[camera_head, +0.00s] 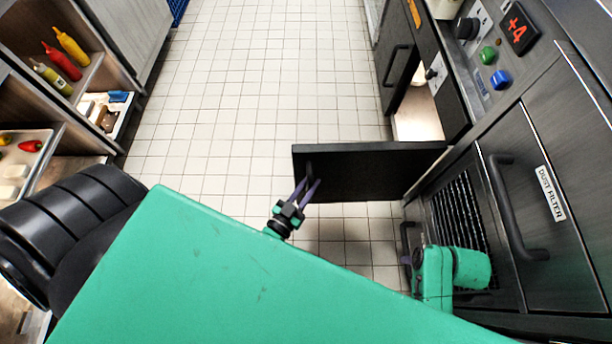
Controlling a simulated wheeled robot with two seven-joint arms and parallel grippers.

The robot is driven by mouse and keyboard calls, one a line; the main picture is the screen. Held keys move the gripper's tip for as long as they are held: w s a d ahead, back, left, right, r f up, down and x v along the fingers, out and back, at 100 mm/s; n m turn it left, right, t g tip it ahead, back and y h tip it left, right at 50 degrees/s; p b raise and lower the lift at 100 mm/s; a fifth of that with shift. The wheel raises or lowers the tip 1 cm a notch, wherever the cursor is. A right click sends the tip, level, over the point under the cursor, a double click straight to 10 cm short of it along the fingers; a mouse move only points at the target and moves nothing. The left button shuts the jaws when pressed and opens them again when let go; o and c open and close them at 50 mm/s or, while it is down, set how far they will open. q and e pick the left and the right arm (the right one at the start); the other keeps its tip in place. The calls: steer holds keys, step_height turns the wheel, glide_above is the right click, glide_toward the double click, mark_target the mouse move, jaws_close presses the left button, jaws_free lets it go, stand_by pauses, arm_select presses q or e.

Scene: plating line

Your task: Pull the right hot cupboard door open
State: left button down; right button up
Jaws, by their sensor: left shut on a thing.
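The right hot cupboard door (375,168) is a dark panel that stands swung out from the cupboard front, across the aisle. Its handle (310,170) is at the panel's outer end. My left gripper (308,187), with purple fingers, is shut on this handle. The fingers partly hide the handle. The lit cupboard opening (418,118) shows behind the door. My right gripper (406,260) is mostly hidden beside the green arm links at the lower right, and its fingers are not clear.
Another dark door with a handle (395,64) is farther along the cupboard. A dust filter panel (540,190) with a curved handle is at right. Shelves with sauce bottles (62,62) stand at left. The tiled floor (260,80) between is clear.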

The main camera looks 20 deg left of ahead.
arm_select(q)
steer(key=shift+d+r, duration=0.1)
steer(key=shift+d, duration=0.2)
steer(key=c, duration=0.8)
jaws_free()
steer(key=shift+w, duration=0.15)
steer(key=shift+o, duration=0.2)
steer(key=shift+s+a, duration=0.15)
steer(key=shift+s, duration=0.05)
steer(key=s+a+p, duration=0.1)
steer(key=s+a, duration=0.1)
steer(key=s, duration=1.2)
arm_select(e)
steer(key=f, duration=0.3)
steer(key=shift+s+d, duration=0.1)
steer(key=shift+d, duration=0.1)
arm_select(q)
steer(key=shift+a, duration=0.1)
